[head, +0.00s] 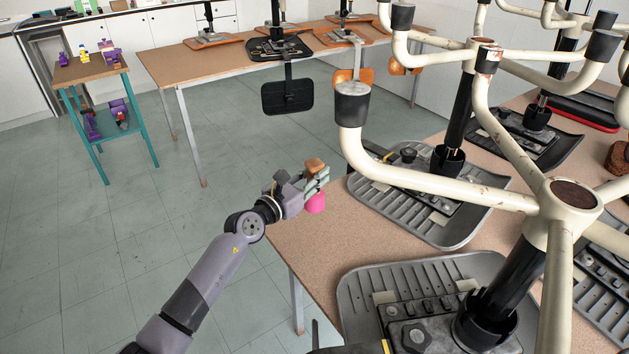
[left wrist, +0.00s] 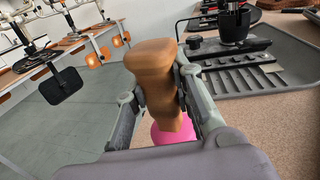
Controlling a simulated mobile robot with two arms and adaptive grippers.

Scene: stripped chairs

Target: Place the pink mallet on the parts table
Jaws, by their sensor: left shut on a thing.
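The pink mallet shows its round pink head (head: 316,203) and tan handle in the head view. My left gripper (head: 308,178) is shut around the handle, with the head below the fingers. In the left wrist view, the handle (left wrist: 155,75) stands up between the gripper fingers (left wrist: 160,110), and part of the pink head (left wrist: 173,132) shows beneath. The mallet is over the left edge of the brown table (head: 302,240) with upturned chairs. I cannot tell whether its head touches the tabletop. My right gripper is not in view.
Upturned chairs with grey seats (head: 440,225) and cream legs (head: 420,180) crowd this table. Another long brown table (head: 170,68) stands at the back with chair parts. A small teal-legged table (head: 85,70) at the left holds small coloured objects. The tiled floor (head: 110,240) between is clear.

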